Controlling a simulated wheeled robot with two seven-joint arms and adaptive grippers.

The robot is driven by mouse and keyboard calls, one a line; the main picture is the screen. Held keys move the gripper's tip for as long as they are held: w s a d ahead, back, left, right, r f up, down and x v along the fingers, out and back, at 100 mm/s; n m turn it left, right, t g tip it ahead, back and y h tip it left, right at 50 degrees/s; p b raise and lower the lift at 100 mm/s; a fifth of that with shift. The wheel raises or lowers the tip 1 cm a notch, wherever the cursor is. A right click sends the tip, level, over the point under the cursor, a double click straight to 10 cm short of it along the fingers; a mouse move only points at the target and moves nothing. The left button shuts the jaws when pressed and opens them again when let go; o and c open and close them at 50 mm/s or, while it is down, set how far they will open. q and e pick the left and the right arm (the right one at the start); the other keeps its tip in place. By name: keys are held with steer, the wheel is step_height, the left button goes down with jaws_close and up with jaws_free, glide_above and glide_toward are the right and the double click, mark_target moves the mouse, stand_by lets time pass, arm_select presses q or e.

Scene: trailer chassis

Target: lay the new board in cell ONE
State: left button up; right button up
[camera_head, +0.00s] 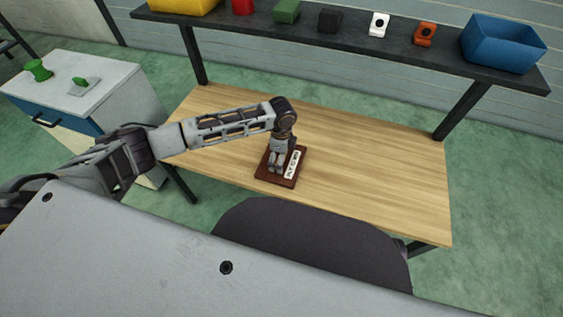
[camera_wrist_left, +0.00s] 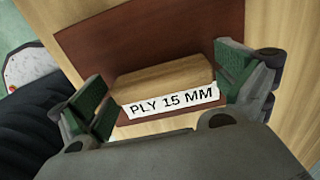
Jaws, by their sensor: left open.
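A pale wooden block (camera_wrist_left: 165,80) lies on a flat red-brown plate (camera_wrist_left: 150,40). A white label (camera_wrist_left: 172,102) reading "PLY 15 MM" is along the block's near side. The plate (camera_head: 266,178) and its label (camera_head: 292,164) also show in the head view, on the wooden table. My left gripper (camera_head: 277,167) is low over the plate and hides the block there. In the left wrist view its green-padded fingers are open, one at each end of the block, with no clear grip on it. My right gripper is not in view. I see no cell marked ONE.
The wooden table (camera_head: 380,185) is clear around the plate. A dark raised shelf (camera_head: 350,38) along the back holds a blue bin (camera_head: 503,45), a yellow bin and several small coloured pieces. A white cabinet (camera_head: 110,75) stands at the left with green items on top.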

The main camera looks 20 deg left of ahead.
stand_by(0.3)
arm_select(q)
steer(key=c, duration=1.2)
steer(key=shift+o, duration=0.2)
steer(key=shift+r, duration=0.1)
steer(key=shift+r, duration=0.4)
step_height(320, 180, up, 7)
steer(key=shift+r+p, duration=0.2)
steer(key=shift+p, duration=1)
steer(key=shift+r, duration=0.85)
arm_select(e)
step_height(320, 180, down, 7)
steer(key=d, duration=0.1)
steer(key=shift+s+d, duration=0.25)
